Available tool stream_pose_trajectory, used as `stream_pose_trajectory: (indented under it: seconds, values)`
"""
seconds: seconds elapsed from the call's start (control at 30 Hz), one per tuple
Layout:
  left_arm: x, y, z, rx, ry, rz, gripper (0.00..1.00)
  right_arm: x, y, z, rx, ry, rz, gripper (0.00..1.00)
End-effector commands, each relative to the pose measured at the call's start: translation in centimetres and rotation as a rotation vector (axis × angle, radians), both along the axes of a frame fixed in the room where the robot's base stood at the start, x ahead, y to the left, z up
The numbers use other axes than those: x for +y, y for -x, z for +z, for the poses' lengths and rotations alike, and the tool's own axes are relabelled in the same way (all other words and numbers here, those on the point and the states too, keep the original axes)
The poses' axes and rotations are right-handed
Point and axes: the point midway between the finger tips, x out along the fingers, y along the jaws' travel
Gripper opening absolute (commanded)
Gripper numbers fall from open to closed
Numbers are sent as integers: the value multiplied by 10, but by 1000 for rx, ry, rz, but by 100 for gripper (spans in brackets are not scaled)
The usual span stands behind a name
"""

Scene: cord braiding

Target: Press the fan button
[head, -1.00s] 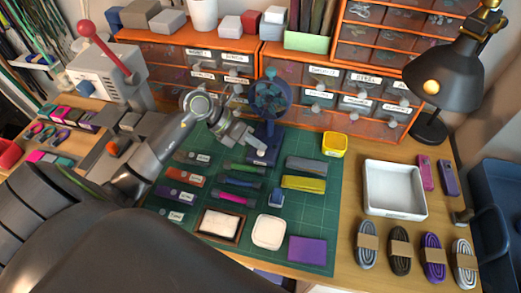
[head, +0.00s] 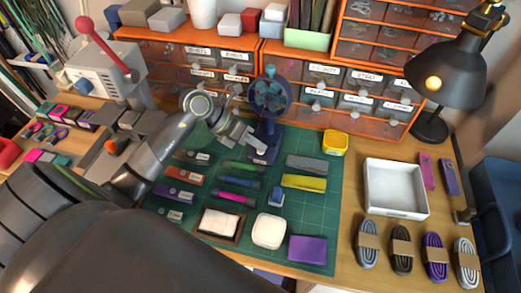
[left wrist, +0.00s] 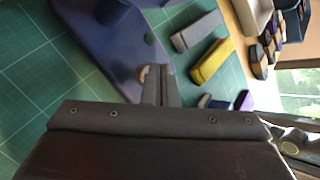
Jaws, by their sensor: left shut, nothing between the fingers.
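The blue desk fan (head: 269,97) stands upright at the back of the green cutting mat, with its base (head: 272,143) towards me. My left gripper (head: 257,145) is shut and empty, with its fingertips at the front of the fan base. In the left wrist view the shut fingers (left wrist: 160,85) point at the blue base (left wrist: 112,42). A small pale round piece (left wrist: 143,73), perhaps the button, shows right beside the fingertips. I cannot tell whether they touch it. My right gripper is not in view.
The cutting mat (head: 325,215) holds several markers, a yellow block (head: 304,182), a grey block (head: 307,164) and a purple block (head: 307,249). A yellow cup (head: 334,144) and a white tray (head: 395,188) stand to the right. Orange drawer units (head: 330,120) close off the back.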

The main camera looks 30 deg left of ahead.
Motion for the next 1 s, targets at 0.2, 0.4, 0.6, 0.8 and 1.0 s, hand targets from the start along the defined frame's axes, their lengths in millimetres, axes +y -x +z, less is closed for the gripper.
stream_pose_trajectory:
  seconds: [0.2,0.4,0.6,0.8,1.0]
  values:
    - [0,0,-2,0,0,0,0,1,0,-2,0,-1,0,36]
    - [0,0,-1,0,0,0,0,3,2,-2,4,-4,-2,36]
    - [0,0,7,-1,0,-1,0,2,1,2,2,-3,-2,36]
    - [0,0,7,0,0,0,0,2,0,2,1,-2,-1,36]
    - [0,0,11,-1,0,-1,0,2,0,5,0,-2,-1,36]
